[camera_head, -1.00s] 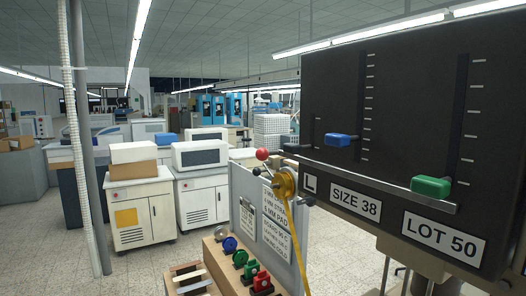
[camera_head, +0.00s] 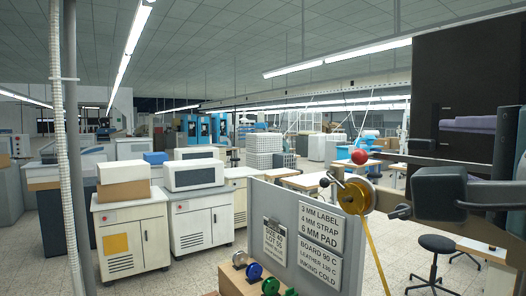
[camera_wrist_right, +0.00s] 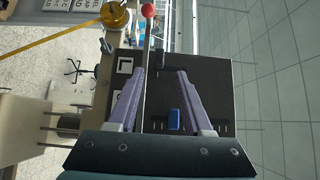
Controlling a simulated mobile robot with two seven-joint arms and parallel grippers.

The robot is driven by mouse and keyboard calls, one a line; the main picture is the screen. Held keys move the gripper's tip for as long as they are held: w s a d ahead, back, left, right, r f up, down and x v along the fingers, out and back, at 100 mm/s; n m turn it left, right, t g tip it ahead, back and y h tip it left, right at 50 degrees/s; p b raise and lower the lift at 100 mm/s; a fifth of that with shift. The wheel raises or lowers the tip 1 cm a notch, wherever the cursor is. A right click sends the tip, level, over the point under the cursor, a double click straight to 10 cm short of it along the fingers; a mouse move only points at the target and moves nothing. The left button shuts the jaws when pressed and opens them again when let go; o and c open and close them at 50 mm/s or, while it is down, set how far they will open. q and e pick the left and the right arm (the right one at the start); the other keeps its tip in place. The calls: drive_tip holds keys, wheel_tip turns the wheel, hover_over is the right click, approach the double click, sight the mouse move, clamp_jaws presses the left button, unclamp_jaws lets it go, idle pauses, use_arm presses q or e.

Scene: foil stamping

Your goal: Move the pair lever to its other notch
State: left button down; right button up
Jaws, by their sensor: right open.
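In the right wrist view the red knob (camera_wrist_right: 148,10) is at the top, and the rod runs down beside the left-hand finger. My right gripper (camera_head: 441,124) has purple fingers in front of the dark board. In the wrist view it is open (camera_wrist_right: 162,72), with the rod between its fingers. I cannot tell whether it touches. A blue slider (camera_wrist_right: 174,120) shows between the fingers. My left gripper is not in view.
The dark board (camera_head: 425,75) stands at the right. A gold reel (camera_head: 356,196) with yellow strap is beside the knob. A grey sign panel (camera_head: 340,258) and several colored spools (camera_head: 254,271) are in front. A stool (camera_head: 438,245) stands on the floor at the lower right.

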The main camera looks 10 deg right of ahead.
sight(427, 143)
drive_tip(key=x, duration=0.3)
drive_tip(key=shift+s+r+b, duration=0.1)
drive_tip(key=shift+r+b, duration=0.2)
drive_tip(key=shift+b, duration=0.05)
drive_tip(key=p+x, duration=0.3)
drive_tip(key=x, duration=0.2)
drive_tip(key=shift+f, duration=0.15)
drive_tip(key=shift+w+d+f, duration=0.2)
drive_tip(key=shift+w+d, duration=0.05)
drive_tip(key=shift+w, duration=0.3)
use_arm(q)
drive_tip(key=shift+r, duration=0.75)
use_arm(e)
drive_tip(key=shift+c, duration=0.2)
drive_tip(key=c, duration=0.7)
clamp_jaws()
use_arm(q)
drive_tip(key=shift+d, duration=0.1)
